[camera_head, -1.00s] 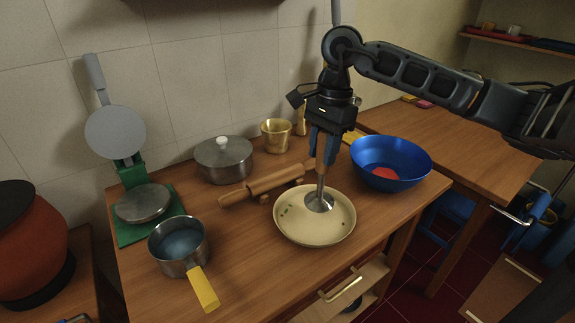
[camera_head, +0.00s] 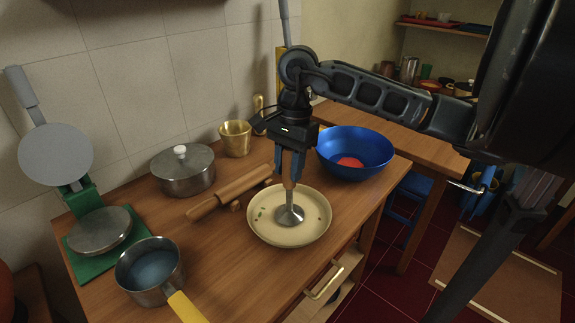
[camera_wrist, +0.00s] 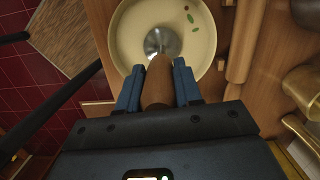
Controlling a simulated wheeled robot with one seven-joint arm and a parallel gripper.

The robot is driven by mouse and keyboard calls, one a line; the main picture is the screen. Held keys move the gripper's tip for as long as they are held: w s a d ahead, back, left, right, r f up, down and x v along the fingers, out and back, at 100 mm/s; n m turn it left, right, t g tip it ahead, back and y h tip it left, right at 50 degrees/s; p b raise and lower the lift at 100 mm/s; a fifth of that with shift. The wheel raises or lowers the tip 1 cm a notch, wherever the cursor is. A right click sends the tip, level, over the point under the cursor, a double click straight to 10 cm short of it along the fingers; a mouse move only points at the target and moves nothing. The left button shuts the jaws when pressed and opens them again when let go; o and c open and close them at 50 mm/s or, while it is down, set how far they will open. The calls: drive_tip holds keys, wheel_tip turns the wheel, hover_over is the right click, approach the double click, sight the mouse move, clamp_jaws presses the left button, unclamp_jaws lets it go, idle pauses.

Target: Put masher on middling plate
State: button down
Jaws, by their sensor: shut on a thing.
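The masher (camera_head: 290,213) has a wooden handle and a round metal head. It stands nearly upright, with its head over the inside of the cream plate (camera_head: 262,236). The head looks low at the plate's surface; whether it touches I cannot tell. My gripper (camera_head: 288,172) is shut on the masher's handle, above the plate. In the wrist view the wooden handle (camera_wrist: 158,82) sits between my blue fingers, and the metal head shows against the plate (camera_wrist: 128,22) beyond it. The plate has small green leaf marks and rests on the wooden table.
A rolling pin (camera_head: 228,192) lies left of the plate. A blue bowl (camera_head: 345,143) stands behind right with something red inside. A lidded pot (camera_head: 183,172), a brass cup (camera_head: 235,138), a saucepan (camera_head: 150,270) and a green-based press (camera_head: 95,235) stand left. The table's front edge is close to the plate.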

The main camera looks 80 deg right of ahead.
drive_tip(key=shift+f, duration=0.15)
drive_tip(key=c, duration=0.8)
unclamp_jaws()
drive_tip(key=shift+o, duration=0.2)
drive_tip(key=shift+r+p, duration=0.35)
drive_tip(key=shift+p, duration=0.05)
drive_tip(key=r, duration=0.4)
drive_tip(key=d+r+b, duration=0.1)
drive_tip(key=r, duration=0.2)
drive_tip(key=r+b, duration=0.1)
drive_tip(key=r, duration=0.3)
drive_tip(key=shift+s+d+r, duration=0.25)
drive_tip(key=shift+s+r, duration=0.1)
